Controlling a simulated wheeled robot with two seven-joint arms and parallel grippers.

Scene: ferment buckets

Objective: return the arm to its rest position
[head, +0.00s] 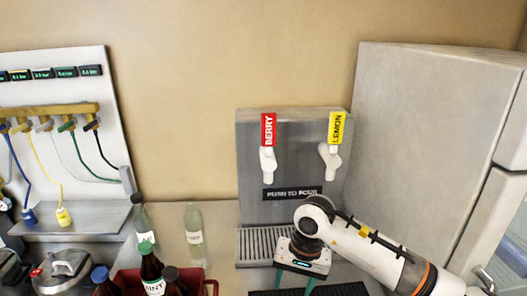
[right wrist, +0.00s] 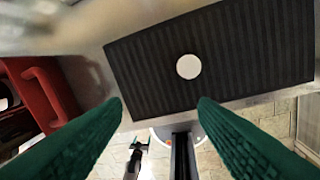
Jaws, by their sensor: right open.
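My right arm (head: 375,252) reaches in from the lower right in the head view. Its gripper (head: 294,284) points down in front of the drink dispenser's drip grille, with its green fingers cut off by the lower edge. In the right wrist view the two green fingers of the right gripper (right wrist: 160,106) stand wide apart with nothing between them. Below them is a dark ribbed mat (right wrist: 240,60) with a round white disc (right wrist: 188,67) on it. My left gripper does not show in the head view.
The dispenser (head: 290,120) has BERRY and LEMON taps. A clear bottle (head: 194,228) stands left of it. Several bottles stand by a red crate (head: 212,284), which also shows in the right wrist view (right wrist: 45,90). A tall grey cabinet (head: 430,140) is at right.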

